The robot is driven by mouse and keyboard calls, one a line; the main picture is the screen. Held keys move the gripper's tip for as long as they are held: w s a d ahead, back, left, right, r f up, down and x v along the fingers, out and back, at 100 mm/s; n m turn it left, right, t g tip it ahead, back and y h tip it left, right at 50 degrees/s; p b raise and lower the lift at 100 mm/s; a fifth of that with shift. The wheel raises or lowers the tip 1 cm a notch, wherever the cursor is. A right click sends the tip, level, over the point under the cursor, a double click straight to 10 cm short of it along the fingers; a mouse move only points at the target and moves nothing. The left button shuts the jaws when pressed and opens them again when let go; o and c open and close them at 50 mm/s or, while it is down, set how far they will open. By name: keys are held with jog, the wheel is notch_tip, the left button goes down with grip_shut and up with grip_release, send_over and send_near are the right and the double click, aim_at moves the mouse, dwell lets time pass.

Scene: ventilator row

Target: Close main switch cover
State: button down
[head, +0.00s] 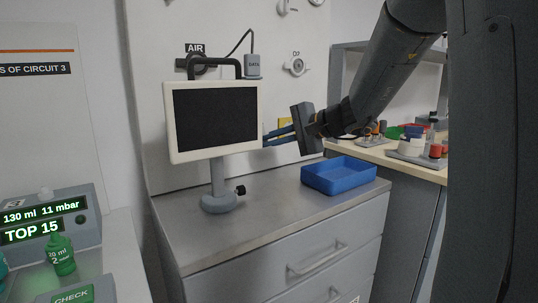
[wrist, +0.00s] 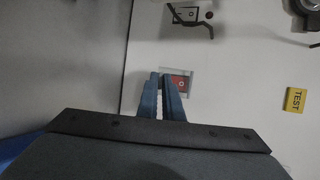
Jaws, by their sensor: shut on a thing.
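The main switch is a small red plate (wrist: 182,84) on the pale wall panel in the wrist view. A greyish clear cover (wrist: 177,70) shows around and over it; its exact angle is hard to tell. My gripper (wrist: 161,77) has its two blue fingers close together at the left side of the switch, shut on the cover's edge, though the fingers hide the grip itself. In the head view my gripper (head: 266,137) reaches left toward the panel, beside the monitor's right edge. The switch and cover are hidden there behind the monitor and gripper.
A white-framed monitor (head: 215,120) on a stand stands on the steel counter (head: 270,196), close to my gripper. A blue tray (head: 339,176) lies below my arm. A yellow TEST label (wrist: 295,100) is on the panel at right, and a dark handle (wrist: 190,18) is above.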

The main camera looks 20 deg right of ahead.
jog(key=f+t+b, duration=0.1)
jog(key=b, duration=0.3)
jog(key=w+y+b, duration=0.1)
jog(key=b, duration=0.3)
jog(key=shift+a+f+n+t+b, duration=0.15)
jog(key=shift+f+n+t+b, duration=0.2)
jog(key=shift+f+n+t, duration=0.05)
jog(key=shift+t+y+b, duration=0.3)
jog(key=shift+b, duration=0.9)
jog(key=c, duration=1.9)
grip_release()
jog(key=shift+a+r, duration=0.1)
jog(key=p+v, duration=0.1)
jog(key=v, duration=0.6)
jog(key=shift+s+d, duration=0.25)
jog(key=shift+d, duration=0.05)
